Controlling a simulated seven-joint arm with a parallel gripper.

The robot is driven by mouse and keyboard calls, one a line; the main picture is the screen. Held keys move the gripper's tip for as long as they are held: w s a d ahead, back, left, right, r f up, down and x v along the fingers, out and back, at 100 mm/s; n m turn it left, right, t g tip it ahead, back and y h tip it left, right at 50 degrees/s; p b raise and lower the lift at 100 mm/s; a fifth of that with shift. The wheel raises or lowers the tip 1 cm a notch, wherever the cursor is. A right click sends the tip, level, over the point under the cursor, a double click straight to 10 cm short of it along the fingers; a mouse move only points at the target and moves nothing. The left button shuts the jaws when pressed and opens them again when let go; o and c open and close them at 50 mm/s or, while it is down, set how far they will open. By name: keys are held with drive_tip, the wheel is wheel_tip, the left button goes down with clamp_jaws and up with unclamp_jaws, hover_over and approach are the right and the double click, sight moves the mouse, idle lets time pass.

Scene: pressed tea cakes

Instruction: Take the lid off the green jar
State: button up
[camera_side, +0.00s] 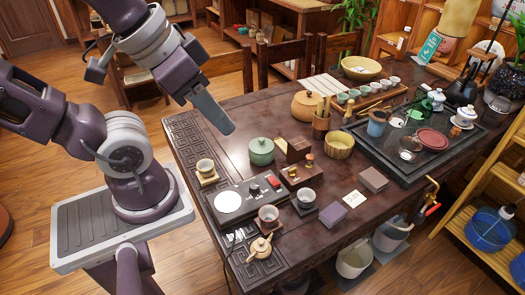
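The green jar (261,155) stands upright on the dark carved table, near the middle of the side view. Its green lid (261,144) sits on top of it with a small knob. My gripper (222,128) hangs above the table, up and to the left of the jar, apart from it. The fingers point down and to the right. From this side I cannot make out a gap between them. Nothing shows held in them.
Close to the jar are a wooden box (298,148), a bamboo tool holder (321,124) and a round tan pot (305,103). A black panel with a white disc (229,201) lies in front. A dark tea tray (392,165) is at right.

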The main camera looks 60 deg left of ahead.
idle(0.4)
drive_tip(key=o, duration=1)
